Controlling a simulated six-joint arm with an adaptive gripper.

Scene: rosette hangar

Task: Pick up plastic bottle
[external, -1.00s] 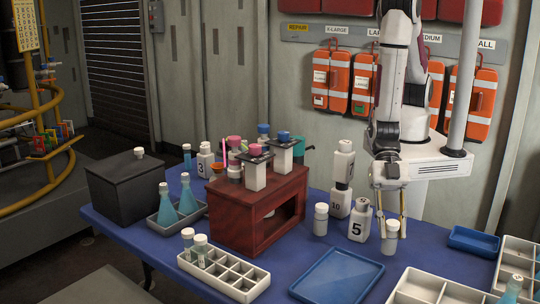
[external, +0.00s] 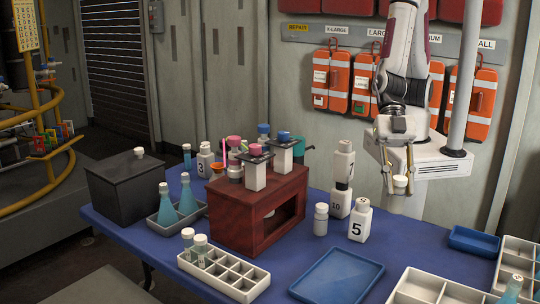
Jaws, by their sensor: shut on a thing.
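A small whitish plastic bottle (external: 400,187) with a white cap hangs upright in my gripper (external: 398,176), well above the blue table. My gripper is shut on it near the cap, with one finger on each side. The lower part of the bottle blends into the pale arm base behind it. A similar capped bottle (external: 321,220) stands on the table. Beside it are a white square bottle marked 5 (external: 359,222) and another marked 10 (external: 341,203) with a further white bottle (external: 343,160) on top.
A dark red wooden stand (external: 237,225) holds several colourful items. A blue tray (external: 337,277) and a white compartment rack (external: 225,275) lie at the front. A smaller blue tray (external: 474,241) and white divided boxes (external: 440,288) are at right. Table right of bottle 5 is clear.

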